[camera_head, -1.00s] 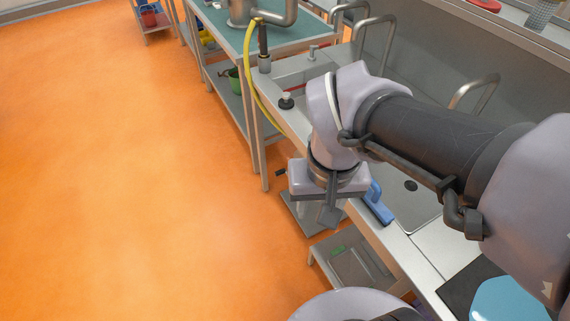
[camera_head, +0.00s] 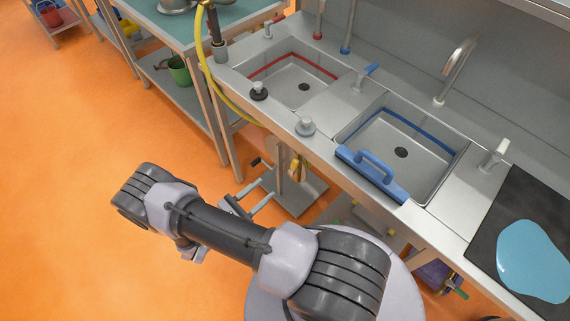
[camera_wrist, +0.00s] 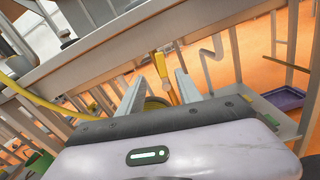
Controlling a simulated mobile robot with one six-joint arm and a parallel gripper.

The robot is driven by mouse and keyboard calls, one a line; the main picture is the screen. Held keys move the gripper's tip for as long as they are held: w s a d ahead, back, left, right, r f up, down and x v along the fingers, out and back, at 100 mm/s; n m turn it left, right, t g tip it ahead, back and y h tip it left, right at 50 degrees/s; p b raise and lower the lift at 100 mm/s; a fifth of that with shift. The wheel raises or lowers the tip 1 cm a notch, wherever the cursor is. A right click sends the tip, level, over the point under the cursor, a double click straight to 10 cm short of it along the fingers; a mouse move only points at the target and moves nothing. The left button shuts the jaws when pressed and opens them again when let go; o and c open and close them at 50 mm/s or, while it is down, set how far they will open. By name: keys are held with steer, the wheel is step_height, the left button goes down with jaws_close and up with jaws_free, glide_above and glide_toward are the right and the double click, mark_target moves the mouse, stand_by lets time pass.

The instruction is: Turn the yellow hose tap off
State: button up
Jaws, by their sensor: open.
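The yellow hose tap (camera_head: 294,168) shows under the front edge of the sink counter in the head view, small and partly hidden. In the wrist view, a yellow lever (camera_wrist: 161,66) stands ahead, between the lines of my two fingers. My gripper (camera_head: 265,192) is open and empty, low in front of the counter, with its fingers toward the tap. It also shows in the wrist view (camera_wrist: 159,78), with a gap between the fingers. I cannot tell whether the fingers reach the lever. A yellow hose (camera_head: 222,90) hangs down from the counter at the left.
The counter (camera_head: 264,112) has two sinks. A blue-handled tool (camera_head: 372,174) lies along its front edge. A grey stand (camera_head: 300,195) is below the counter. A table leg (camera_head: 222,140) is at the left. Orange floor (camera_head: 70,200) is free on the left.

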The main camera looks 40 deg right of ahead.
mark_target(294, 164)
steer(key=d, duration=0.4)
steer(key=d+b, duration=0.1)
steer(key=d, duration=0.3)
steer(key=w+d, duration=0.1)
steer(key=d, duration=0.4)
steer(key=shift+b, duration=0.3)
steer(key=shift+a, duration=0.1)
jaws_close()
steer(key=shift+f, duration=0.1)
